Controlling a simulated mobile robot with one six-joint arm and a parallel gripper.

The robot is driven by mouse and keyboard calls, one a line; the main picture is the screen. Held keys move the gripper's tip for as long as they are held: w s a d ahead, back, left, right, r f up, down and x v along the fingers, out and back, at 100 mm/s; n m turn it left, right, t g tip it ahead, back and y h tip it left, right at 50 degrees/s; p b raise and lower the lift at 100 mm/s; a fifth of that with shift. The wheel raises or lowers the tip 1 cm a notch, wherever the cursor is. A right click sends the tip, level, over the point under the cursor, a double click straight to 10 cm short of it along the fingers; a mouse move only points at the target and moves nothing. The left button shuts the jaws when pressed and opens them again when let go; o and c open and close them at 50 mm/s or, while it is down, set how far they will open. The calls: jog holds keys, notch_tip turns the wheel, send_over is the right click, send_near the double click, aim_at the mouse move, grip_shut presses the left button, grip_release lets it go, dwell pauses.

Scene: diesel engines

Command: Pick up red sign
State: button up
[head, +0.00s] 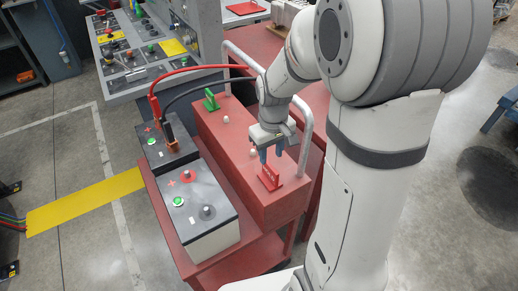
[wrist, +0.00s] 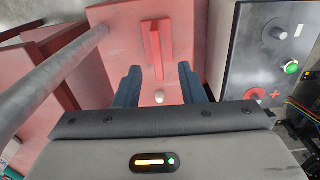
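The red sign (head: 270,179) stands on the front end of the long red box, a flat base with an upright part. In the wrist view the red sign (wrist: 155,44) shows as a narrow upright bar on a plate, ahead of the fingers. My gripper (head: 271,153) is above and slightly behind the sign in the head view, pointing down. In the wrist view my gripper (wrist: 161,80) has its two blue fingers apart with nothing held between them. The sign lies beyond the fingertips, roughly in line with the gap, and I see no contact.
The red box (head: 235,145) carries a green sign (head: 211,100) and small white knobs (head: 225,119). Two batteries (head: 210,224) stand left of it, with red (head: 190,71) and black cables at the rear one. A grey rail (head: 305,130) rises close right of my gripper.

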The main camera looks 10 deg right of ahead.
aim_at(271, 167)
jog(key=shift+w+f, duration=0.3)
jog(key=shift+f, duration=0.45)
notch_tip(271, 167, down, 7)
jog(key=shift+s+d+f+p, duration=0.1)
jog(key=shift+s+p, duration=0.05)
jog(key=shift+p, duration=0.2)
grip_shut()
